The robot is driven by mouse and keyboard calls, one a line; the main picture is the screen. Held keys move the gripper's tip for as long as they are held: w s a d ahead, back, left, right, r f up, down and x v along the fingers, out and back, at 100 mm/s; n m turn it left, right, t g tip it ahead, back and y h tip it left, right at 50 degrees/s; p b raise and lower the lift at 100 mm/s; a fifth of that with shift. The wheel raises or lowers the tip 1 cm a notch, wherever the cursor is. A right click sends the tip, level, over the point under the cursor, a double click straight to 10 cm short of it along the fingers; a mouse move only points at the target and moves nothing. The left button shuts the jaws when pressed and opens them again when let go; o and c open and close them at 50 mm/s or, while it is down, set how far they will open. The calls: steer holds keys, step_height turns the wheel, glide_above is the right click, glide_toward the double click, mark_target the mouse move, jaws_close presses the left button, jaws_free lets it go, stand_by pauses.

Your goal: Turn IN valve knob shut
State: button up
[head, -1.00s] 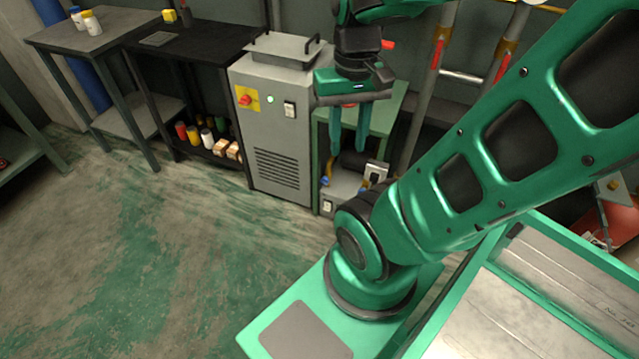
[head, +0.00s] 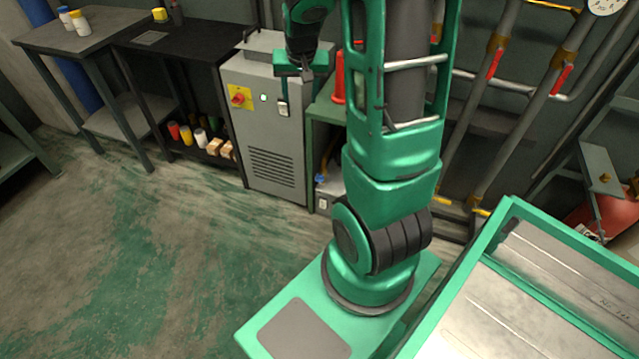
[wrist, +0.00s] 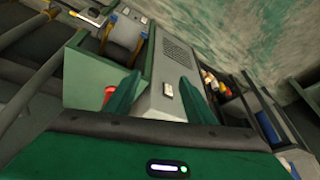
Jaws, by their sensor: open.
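I cannot make out a knob marked IN in either view. My gripper (wrist: 155,95) is open and empty. Its two green fingers spread in front of the grey cabinet in the wrist view. In the head view my gripper (head: 293,80) hangs at the right part of the cabinet's upper front, near the switch there. The gap to the cabinet cannot be judged. A red upright object (head: 339,78) stands on the green bench right of the cabinet, partly hidden by my arm. Red levers (head: 562,78) sit on the wall pipes at right.
The grey cabinet (head: 275,150) carries a red rotary switch (head: 238,98) on a yellow plate. The green bench (head: 325,112) stands beside it. A black table (head: 195,36) with bottles and boxes on its lower shelf is at left. The floor at front left is clear.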

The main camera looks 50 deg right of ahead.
steer(key=w+d+f+m+t+h, duration=0.1)
steer(key=w+d+f+m+t, duration=0.2)
steer(key=w+f, duration=0.85)
steer(key=w+d+f+m+t, duration=0.15)
steer(key=w+d+f, duration=0.35)
steer(key=w+f, duration=0.6)
steer(key=m+t+h, duration=0.3)
steer(key=m+h, duration=0.5)
steer(key=m, duration=0.5)
glide_toward(320, 181)
steer(key=x, duration=1)
steer(key=shift+f, duration=0.1)
steer(key=c, duration=1)
